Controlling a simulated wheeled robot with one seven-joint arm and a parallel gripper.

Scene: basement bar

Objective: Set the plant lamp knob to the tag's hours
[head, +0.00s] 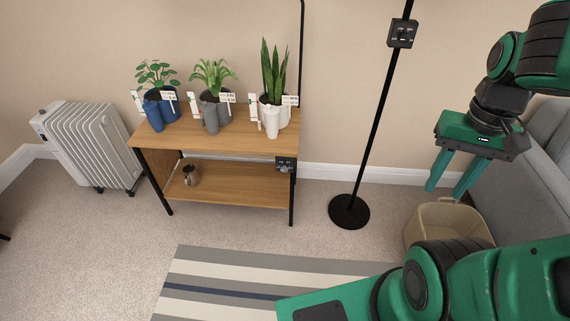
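A black control box (402,34) with a small dial is on the slanting black lamp pole (375,125), at the top right of centre. A second dark control box (285,164) is on the right front of the plant table. The dial settings are too small to read. Three potted plants stand on the table: a round-leaved one (157,75), a leafy one (213,75) and a tall spiky one (273,75). Pale tags (169,96) stick up by the pots, their writing unreadable. My gripper (446,193) is open and empty, fingers pointing down, right of the lamp pole and apart from it.
The wooden table (235,142) has a lower shelf with a small metal pot (190,175). The lamp's round base (349,211) stands on carpet. A beige basket (420,228) and grey sofa (535,165) are at right, a white radiator (95,145) at left. A striped rug (210,275) lies in front.

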